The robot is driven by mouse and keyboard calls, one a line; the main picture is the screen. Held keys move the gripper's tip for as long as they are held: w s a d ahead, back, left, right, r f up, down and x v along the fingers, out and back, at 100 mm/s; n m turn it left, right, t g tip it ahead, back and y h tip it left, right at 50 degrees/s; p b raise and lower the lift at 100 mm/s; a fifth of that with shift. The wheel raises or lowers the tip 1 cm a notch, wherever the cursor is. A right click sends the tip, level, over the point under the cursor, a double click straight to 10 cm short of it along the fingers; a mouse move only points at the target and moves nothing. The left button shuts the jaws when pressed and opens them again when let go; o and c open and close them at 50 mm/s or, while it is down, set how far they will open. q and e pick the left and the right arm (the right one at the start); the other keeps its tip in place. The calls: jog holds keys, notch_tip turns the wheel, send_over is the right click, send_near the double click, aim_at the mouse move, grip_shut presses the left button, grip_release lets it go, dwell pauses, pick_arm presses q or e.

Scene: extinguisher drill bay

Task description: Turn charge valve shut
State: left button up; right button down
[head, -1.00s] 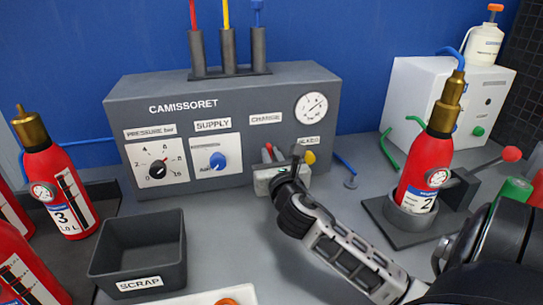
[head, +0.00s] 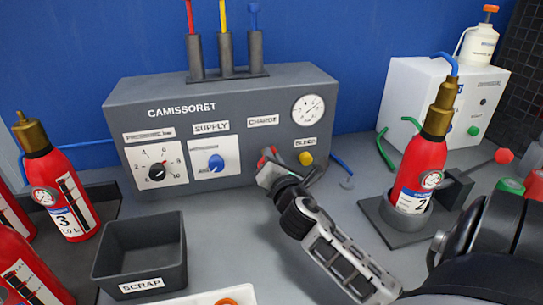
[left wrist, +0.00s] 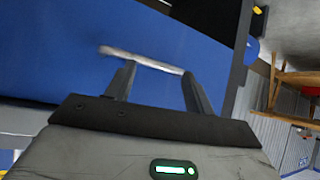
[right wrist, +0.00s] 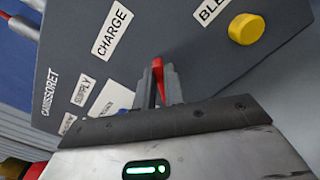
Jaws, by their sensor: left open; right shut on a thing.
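The charge valve's red lever (head: 268,155) is on the front of the grey CAMISSORET panel (head: 250,90), below the CHARGE label (head: 263,121). My right gripper (head: 270,170) is at the lever, partly hiding it in the head view. In the right wrist view the red lever (right wrist: 158,70) sits between the fingers of my right gripper (right wrist: 160,82), which is shut on it. My left gripper (left wrist: 158,80) is open in the left wrist view, with nothing between its fingers. It is not in the head view.
The yellow BLEED knob (head: 306,158) is close to the right of my right gripper. The blue SUPPLY knob (head: 215,162) is to its left. The scrap bin (head: 140,255) stands at front left. Extinguisher 2 (head: 420,165) stands upright in a holder (head: 395,225) at right.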

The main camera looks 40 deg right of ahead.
jog(key=shift+s+d+f+m, duration=0.1)
jog(key=shift+f+m, duration=0.1)
jog(key=shift+m, duration=1.5)
jog(key=shift+d+f+m, duration=0.1)
jog(key=shift+f+m, duration=0.1)
jog(key=shift+m, duration=1.5)
jog(key=shift+s+d+f+m, duration=0.1)
jog(key=shift+f+m, duration=0.1)
jog(key=shift+m, duration=1.5)
jog(key=c, duration=1.5)
grip_release()
jog(key=shift+b+v, duration=0.3)
jog(key=shift+v, duration=3.4)
